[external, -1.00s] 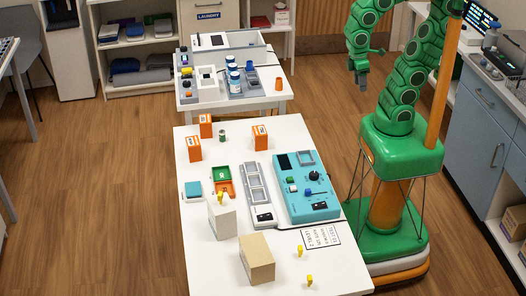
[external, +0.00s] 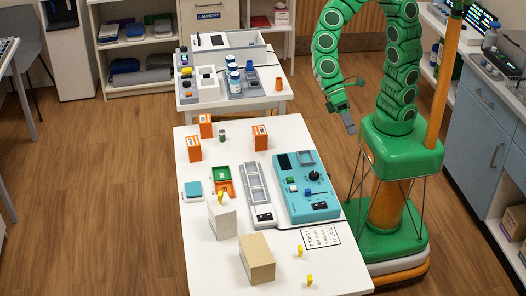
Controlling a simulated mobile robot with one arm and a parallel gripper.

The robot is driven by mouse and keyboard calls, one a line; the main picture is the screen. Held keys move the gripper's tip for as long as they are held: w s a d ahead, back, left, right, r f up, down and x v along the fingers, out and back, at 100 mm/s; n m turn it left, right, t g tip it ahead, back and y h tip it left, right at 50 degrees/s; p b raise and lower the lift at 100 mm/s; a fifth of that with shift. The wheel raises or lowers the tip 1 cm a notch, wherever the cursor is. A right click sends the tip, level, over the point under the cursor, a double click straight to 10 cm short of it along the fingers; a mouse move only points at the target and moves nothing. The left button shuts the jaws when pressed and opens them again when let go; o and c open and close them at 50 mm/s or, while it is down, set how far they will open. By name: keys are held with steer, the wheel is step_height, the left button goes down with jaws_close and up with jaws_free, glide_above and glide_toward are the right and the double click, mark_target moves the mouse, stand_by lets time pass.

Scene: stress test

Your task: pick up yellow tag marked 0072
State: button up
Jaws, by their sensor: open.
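Two small yellow tags lie on the white table near its front right: one yellow tag (external: 299,250) beside the printed label, another yellow tag (external: 309,280) closer to the front edge. A third yellow piece (external: 220,197) is on top of the white box. The markings are too small to read, so I cannot tell which is 0072. My gripper (external: 349,127) hangs in the air off the table's right edge, pointing down, apart from all the tags. It is open and nothing shows in it.
The white table (external: 205,270) holds a teal device (external: 310,205), a grey tray (external: 257,190), a white box (external: 223,220), a tan box (external: 257,260) and several orange boxes. A printed label (external: 320,237) lies near the tags. The table's front right is mostly clear.

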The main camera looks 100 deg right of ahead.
steer(key=w+a+m+y, duration=0.3)
steer(key=w+a, duration=0.2)
steer(key=a, duration=0.4)
steer(key=m+t+y, duration=0.2)
steer(key=m+t, duration=0.2)
steer(key=m, duration=0.9)
glide_above(301, 253)
steer(key=d, duration=0.2)
step_height(301, 253, down, 19)
steer(key=shift+s+d+f, duration=0.1)
steer(key=shift+s+d, duration=0.05)
steer(key=shift+f, duration=3.05)
steer(key=shift+a+f, duration=0.8)
steer(key=shift+f, duration=0.3)
steer(key=shift+w+a+f, duration=0.2)
steer(key=shift+a, duration=0.4)
